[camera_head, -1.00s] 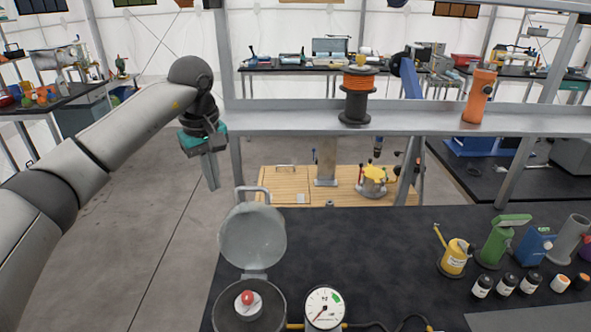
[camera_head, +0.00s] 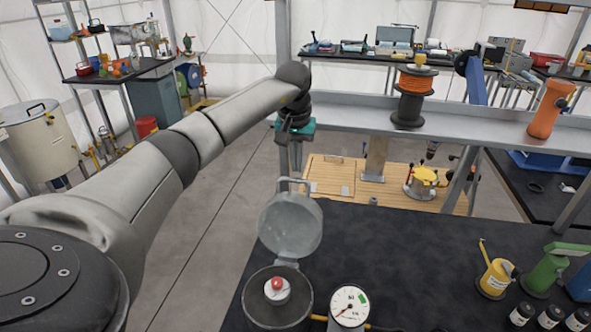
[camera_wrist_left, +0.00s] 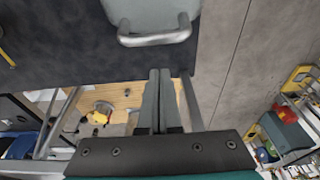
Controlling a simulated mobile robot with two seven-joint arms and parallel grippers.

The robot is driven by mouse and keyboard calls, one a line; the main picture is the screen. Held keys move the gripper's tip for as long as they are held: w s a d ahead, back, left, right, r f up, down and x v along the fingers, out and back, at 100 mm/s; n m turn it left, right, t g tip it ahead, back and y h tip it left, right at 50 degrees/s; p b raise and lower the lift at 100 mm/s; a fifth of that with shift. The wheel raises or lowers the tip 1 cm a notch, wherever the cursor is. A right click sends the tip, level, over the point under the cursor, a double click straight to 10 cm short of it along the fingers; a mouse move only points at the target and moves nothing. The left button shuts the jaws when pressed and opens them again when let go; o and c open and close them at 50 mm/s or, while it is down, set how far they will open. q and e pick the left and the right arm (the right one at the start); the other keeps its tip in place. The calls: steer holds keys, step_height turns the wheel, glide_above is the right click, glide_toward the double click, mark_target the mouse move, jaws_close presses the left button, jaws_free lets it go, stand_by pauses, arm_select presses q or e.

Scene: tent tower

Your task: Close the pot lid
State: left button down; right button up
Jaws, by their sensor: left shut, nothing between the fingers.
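The pot (camera_head: 262,308) stands at the front left of the black table, with a red-topped round thing (camera_head: 277,287) inside it. Its grey lid (camera_head: 290,226) is open, tilted up on its hinge at the pot's far side. The lid's handle (camera_head: 294,183) is at the raised top edge; it also shows in the left wrist view (camera_wrist_left: 154,38). My left gripper (camera_head: 291,172) is shut and empty, just beyond the lid near the handle. In the left wrist view its fingertips (camera_wrist_left: 160,72) point toward the handle, with a visible gap. My right gripper is not in view.
A pressure gauge (camera_head: 349,305) stands right of the pot. A grey shelf beam (camera_head: 455,125) with an orange cable spool (camera_head: 413,92) crosses behind. A yellow can (camera_head: 495,278) and bottles stand at right. The middle of the black table (camera_head: 400,245) is clear.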

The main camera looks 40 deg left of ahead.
arm_select(q)
steer(key=s, duration=0.1)
steer(key=d+p, duration=0.1)
steer(key=s, duration=0.1)
steer(key=shift+s+d+f+p, duration=0.25)
steer(key=shift+s+d+p, duration=0.05)
steer(key=shift+s+p, duration=0.05)
stand_by(0.5)
